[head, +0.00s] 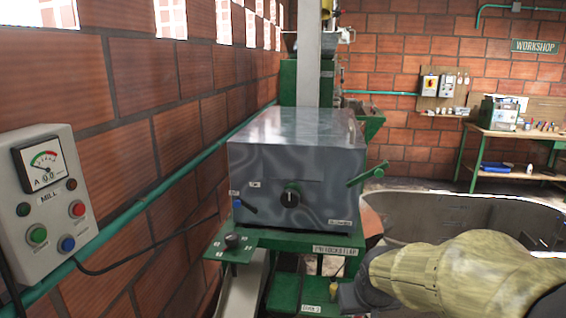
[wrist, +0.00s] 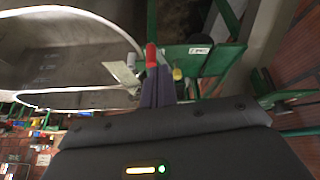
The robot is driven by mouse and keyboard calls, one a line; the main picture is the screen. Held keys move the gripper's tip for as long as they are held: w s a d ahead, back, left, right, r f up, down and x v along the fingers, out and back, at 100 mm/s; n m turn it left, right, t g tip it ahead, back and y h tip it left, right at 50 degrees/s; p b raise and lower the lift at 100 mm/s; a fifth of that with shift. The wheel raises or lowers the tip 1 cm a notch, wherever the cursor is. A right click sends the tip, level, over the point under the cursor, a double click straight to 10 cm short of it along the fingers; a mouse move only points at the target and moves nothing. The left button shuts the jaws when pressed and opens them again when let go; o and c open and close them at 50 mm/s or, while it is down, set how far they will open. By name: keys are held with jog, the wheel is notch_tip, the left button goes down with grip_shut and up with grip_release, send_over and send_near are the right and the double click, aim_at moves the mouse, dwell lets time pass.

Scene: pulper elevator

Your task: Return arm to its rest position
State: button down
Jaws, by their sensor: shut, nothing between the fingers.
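My arm, mottled yellow, reaches in from the lower right of the head view. Its dark end, with my gripper, is low in the picture, to the right of the green stand under the grey metal machine box (head: 295,170); the fingers cannot be made out there. In the wrist view my gripper (wrist: 157,75) shows as narrow grey fingers, close together and empty, above the dark wrist housing. A red-tipped piece (wrist: 151,57) shows at the fingers' far end; I cannot tell whether they touch it. Green metal parts (wrist: 205,55) lie beside the fingers.
A mill control box (head: 48,200) with a gauge is on the brick wall at left. The machine box has a black dial (head: 291,196) and a green handle (head: 368,173). A large grey tank (head: 450,212) stands at right. A workbench (head: 510,133) is at the back.

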jog(key=s+f+g+p, duration=0.1)
jog(key=s+f+g, duration=0.1)
jog(key=s+f, duration=0.5)
jog(key=s, duration=0.2)
jog(key=shift+s+a+g, duration=0.2)
jog(key=shift+s+g, duration=0.1)
jog(key=shift+g, duration=0.1)
jog(key=shift+w+r, duration=0.1)
jog(key=shift+a, duration=0.1)
jog(key=shift+m, duration=0.3)
